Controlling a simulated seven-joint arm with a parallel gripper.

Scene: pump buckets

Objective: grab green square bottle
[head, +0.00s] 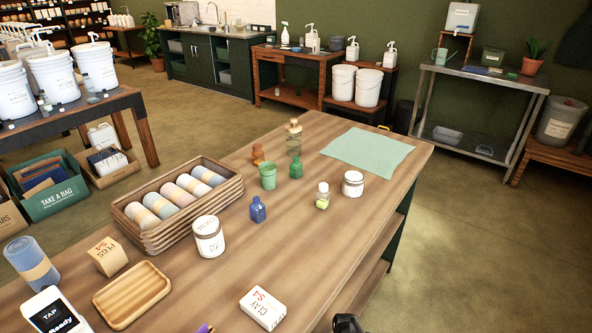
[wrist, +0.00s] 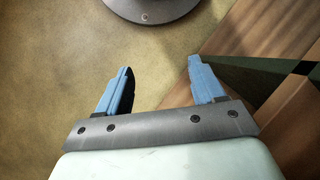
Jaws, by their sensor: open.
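The green square bottle (head: 295,168) is small, with a narrow neck, and stands upright on the wooden table (head: 300,235). It is just right of a green cup (head: 267,176) and in front of a taller clear bottle with a tan cap (head: 293,138). My gripper (wrist: 158,66) shows in the wrist view, with two blue fingers spread apart and nothing between them. The floor lies below it, and the green bottle is not in that view. In the head view only a dark piece, probably of my arm, shows at the bottom edge.
A blue bottle (head: 258,210), a yellow-green labelled bottle (head: 322,196) and a white jar (head: 353,184) stand nearby. A small orange-brown bottle (head: 257,154) is behind the cup. A crate of rolls (head: 178,240) is at left. A flat green cloth (head: 367,150) lies at the back right.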

